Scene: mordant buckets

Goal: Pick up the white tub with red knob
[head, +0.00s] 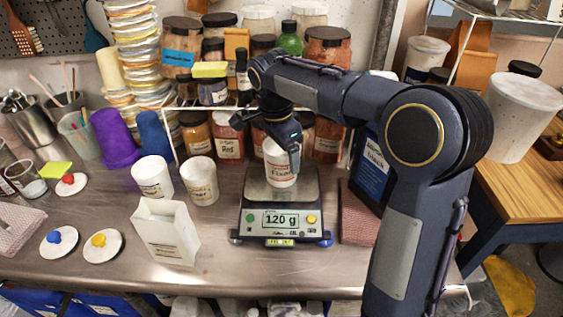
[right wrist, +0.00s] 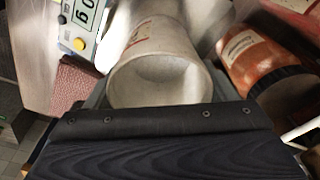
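A white tub (head: 280,172) with red lettering stands upright on the scale (head: 284,207), which reads 120 g. No lid or knob shows on this tub. A white lid with a red knob (head: 71,181) lies on the bench at the far left. My right gripper (head: 287,146) points down at the tub's rim, with one dark finger overlapping its upper right side. In the right wrist view, the tub's open mouth (right wrist: 160,80) is close above the dark gripper edge. Whether the fingers press on the tub is hidden. My left gripper is out of view.
Two white tubs, one of them here (head: 152,178), stand left of the scale, with a white paper bag (head: 166,235) in front. Lids with blue (head: 60,239) and yellow (head: 99,242) knobs lie at left. Jars (head: 229,145) crowd behind. A folded cloth (head: 358,222) lies right of the scale.

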